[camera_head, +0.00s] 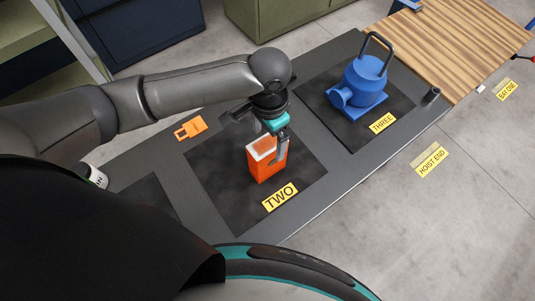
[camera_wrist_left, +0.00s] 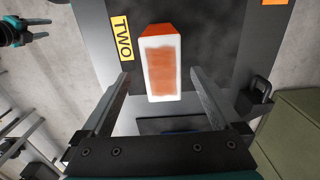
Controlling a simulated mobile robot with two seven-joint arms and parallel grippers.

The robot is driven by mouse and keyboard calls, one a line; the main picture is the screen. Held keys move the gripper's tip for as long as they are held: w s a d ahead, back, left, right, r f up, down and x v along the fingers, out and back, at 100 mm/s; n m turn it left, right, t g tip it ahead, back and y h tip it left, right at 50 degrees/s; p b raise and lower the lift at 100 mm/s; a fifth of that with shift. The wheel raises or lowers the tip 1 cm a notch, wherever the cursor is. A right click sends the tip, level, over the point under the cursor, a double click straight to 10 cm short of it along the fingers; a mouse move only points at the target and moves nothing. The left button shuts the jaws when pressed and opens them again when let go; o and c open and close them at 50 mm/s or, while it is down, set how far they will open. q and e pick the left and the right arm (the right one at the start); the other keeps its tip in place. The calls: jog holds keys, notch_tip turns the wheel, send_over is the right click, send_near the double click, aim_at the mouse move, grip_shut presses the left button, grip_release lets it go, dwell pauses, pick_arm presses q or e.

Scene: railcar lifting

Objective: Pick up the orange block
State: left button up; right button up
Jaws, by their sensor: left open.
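The orange block (camera_head: 267,170) stands upright on the dark pad labelled TWO. Its top face is white-edged with an orange middle; it also shows in the left wrist view (camera_wrist_left: 161,70). My left gripper (camera_head: 274,148) is over the block, pointing down, with one finger beside its right side. In the left wrist view the gripper (camera_wrist_left: 160,77) is open, with the block's top between the two fingers and a gap on each side. A dark and teal part that looks like my right gripper (camera_wrist_left: 28,30) shows small at that view's upper left; its jaws are unclear.
A blue pump-like object (camera_head: 362,84) with a dark handle stands on the pad labelled THREE. A flat orange piece (camera_head: 190,128) lies left of the block. A wooden top (camera_head: 445,40) adjoins the far right end. Cabinets (camera_head: 140,28) stand behind.

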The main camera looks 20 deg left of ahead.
pick_arm(q)
notch_tip(320, 180, down, 9)
jog(key=shift+a+f+b, duration=0.1)
jog(key=shift+b, duration=0.65)
jog(key=shift+c, duration=0.2)
grip_shut()
jog(key=shift+w, duration=0.1)
dwell(0.3)
